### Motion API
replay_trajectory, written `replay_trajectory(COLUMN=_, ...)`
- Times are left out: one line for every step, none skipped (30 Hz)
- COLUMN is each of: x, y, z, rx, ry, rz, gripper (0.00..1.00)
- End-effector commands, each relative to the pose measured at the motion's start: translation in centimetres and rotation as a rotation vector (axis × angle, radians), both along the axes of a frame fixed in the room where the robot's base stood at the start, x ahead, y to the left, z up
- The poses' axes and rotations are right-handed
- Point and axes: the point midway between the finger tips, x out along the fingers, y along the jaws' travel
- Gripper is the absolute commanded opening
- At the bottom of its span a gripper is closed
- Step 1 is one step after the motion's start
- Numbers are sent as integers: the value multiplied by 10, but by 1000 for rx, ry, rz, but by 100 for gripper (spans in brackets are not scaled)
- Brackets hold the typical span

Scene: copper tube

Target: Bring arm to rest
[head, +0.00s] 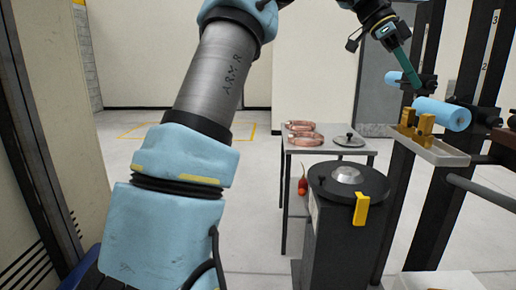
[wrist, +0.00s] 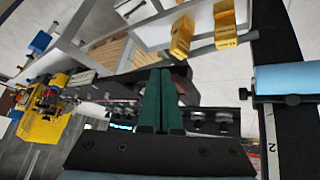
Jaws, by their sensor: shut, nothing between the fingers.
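My gripper (head: 414,86) is at the upper right of the head view, raised and pointing down to the right. Its two green fingers also show in the wrist view (wrist: 161,75), pressed together with nothing between them. In the head view its tip is close above a light blue cylinder (head: 445,114) on a dark rack; whether they touch I cannot tell. My arm is stretched across the left and top of the head view, with part of it outside the picture.
Yellow pieces (head: 425,123) stand on a pale tray (head: 436,153) below the gripper. Copper coils (head: 305,140) and a round lid (head: 348,141) lie on a grey table (head: 327,149). A black drum-like stand (head: 333,225) is in front. Open floor shows behind the table.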

Motion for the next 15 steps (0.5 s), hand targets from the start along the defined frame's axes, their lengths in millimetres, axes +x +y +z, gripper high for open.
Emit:
replay_trajectory(x=3, y=5, z=-9, rx=33, ry=0, rz=50, gripper=0)
replay_trajectory(x=5, y=8, z=-15, rx=53, ry=2, rz=82, gripper=0)
replay_trajectory(x=9, y=13, z=-23, rx=80, ry=1, rz=130, gripper=0)
replay_trajectory(x=12, y=17, z=-30, rx=102, ry=0, rz=167, gripper=0)
replay_trajectory(x=15, y=22, z=-37, rx=125, ry=0, rz=208, gripper=0)
replay_trajectory(x=19, y=29, z=-47, rx=156, ry=0, rz=266, gripper=0)
replay_trajectory(x=22, y=36, z=-55, rx=181, ry=1, rz=313, gripper=0)
replay_trajectory(x=25, y=43, z=-64, rx=207, ry=0, rz=365, gripper=0)
replay_trajectory(x=29, y=55, z=-76, rx=245, ry=-2, rz=440, gripper=0)
replay_trajectory(x=33, y=66, z=-87, rx=275, ry=-3, rz=505, gripper=0)
replay_trajectory(x=37, y=78, z=-98, rx=305, ry=-4, rz=574, gripper=0)
replay_trajectory(x=41, y=98, z=-114, rx=348, ry=-6, rz=674, gripper=0)
replay_trajectory(x=43, y=114, z=-126, rx=379, ry=-7, rz=754, gripper=0)
replay_trajectory(x=45, y=131, z=-138, rx=409, ry=-9, rz=834, gripper=0)
replay_trajectory(x=46, y=154, z=-153, rx=444, ry=-9, rz=941, gripper=0)
